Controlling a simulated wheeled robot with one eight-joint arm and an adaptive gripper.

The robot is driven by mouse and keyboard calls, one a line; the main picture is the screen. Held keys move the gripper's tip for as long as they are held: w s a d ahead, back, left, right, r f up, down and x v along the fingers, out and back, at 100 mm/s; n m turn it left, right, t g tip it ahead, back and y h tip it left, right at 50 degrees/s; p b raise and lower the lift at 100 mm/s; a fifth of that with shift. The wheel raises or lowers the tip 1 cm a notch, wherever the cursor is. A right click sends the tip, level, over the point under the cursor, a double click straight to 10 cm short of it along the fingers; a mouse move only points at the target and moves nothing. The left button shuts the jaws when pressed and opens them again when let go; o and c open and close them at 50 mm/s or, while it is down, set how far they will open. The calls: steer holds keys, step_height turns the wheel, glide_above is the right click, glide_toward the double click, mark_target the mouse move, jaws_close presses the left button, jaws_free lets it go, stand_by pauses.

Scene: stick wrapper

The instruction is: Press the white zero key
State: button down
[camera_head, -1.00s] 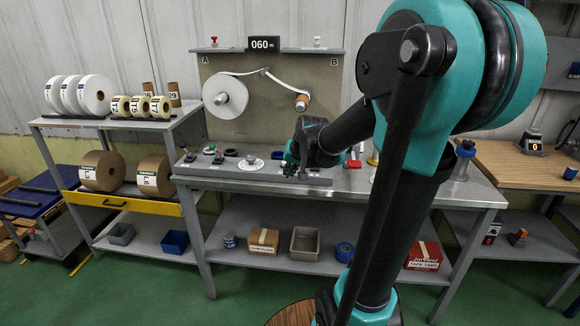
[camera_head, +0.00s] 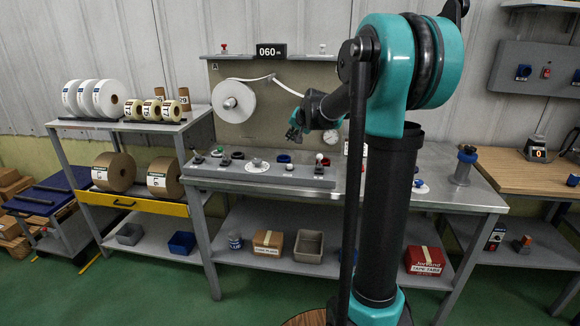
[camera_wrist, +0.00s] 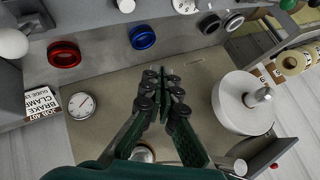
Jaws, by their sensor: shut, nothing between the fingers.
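No key marked zero can be made out. A small pale round cap (camera_wrist: 126,5) shows at the top edge of the wrist view, with no readable mark. The grey control strip (camera_head: 230,178) on the bench carries several rings and knobs, including a blue ring (camera_wrist: 142,37), a red ring (camera_wrist: 64,54) and a white ball knob (camera_wrist: 12,42). My gripper (camera_head: 293,135) is above the strip, in front of the upright board. In the wrist view its fingers (camera_wrist: 165,76) are together and empty, and touch no control.
A white roll (camera_head: 233,101) hangs on the board (camera_head: 270,130) beside my gripper. A round dial (camera_wrist: 81,106) is on the board. A 060 display (camera_head: 271,50) stands on top. A device with a red 0 readout (camera_head: 536,148) sits on the right-hand wooden bench.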

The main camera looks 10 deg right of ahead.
mark_target(291, 166)
steer(key=shift+f, duration=4.35)
steer(key=shift+f, duration=0.15)
steer(key=shift+f, duration=0.25)
steer(key=shift+f, duration=0.5)
steer(key=shift+r, duration=0.9)
steer(key=shift+r, duration=2.55)
